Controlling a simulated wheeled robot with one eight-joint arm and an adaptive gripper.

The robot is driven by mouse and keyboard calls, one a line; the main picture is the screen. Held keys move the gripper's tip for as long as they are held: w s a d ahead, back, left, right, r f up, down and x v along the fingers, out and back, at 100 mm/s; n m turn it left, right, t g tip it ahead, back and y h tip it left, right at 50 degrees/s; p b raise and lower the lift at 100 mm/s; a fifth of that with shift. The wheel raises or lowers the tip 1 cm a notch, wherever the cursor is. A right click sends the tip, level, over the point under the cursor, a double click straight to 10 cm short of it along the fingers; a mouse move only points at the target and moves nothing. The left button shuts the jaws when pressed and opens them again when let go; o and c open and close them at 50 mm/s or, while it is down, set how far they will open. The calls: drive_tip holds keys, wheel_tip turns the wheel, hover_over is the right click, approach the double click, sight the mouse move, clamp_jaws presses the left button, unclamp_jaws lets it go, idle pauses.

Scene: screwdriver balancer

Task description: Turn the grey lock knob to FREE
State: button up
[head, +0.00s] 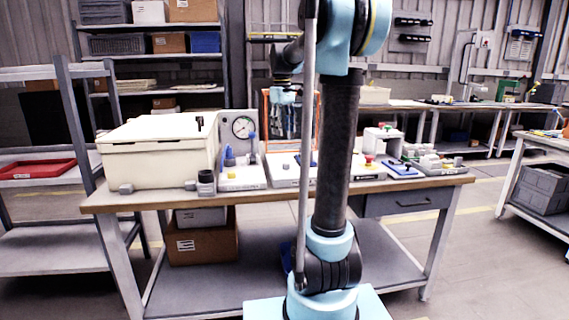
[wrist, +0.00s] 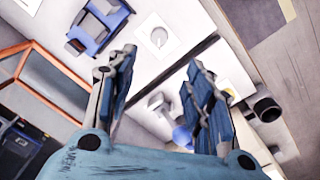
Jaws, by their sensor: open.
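My gripper (wrist: 163,68) is open and empty in the wrist view, its two blue-padded fingers spread above white panels. A round pale grey knob (wrist: 158,37) on a white plate shows beyond the fingertips, apart from them; it may be the lock knob. I cannot read any FREE mark or tell its setting. Another grey part (wrist: 157,102) shows between the fingers beside a blue part (wrist: 182,138), partly hidden by my gripper. In the head view my gripper (head: 284,97) hangs above the back of the bench, and my arm hides part of the panels.
The workbench (head: 270,195) carries a large cream case (head: 158,155), a pressure gauge (head: 243,127) on an upright plate and a dark cylinder (head: 206,181). An orange frame (wrist: 35,48) stands close to my gripper. A blue device (wrist: 98,25) lies beyond the fingers.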

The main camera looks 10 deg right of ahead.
sight(286, 163)
drive_tip(key=f, duration=0.9)
drive_tip(key=d+f, duration=0.1)
drive_tip(key=f, duration=0.4)
drive_tip(key=shift+w+f, duration=0.15)
drive_tip(key=shift+f, duration=0.1)
drive_tip(key=c, duration=1)
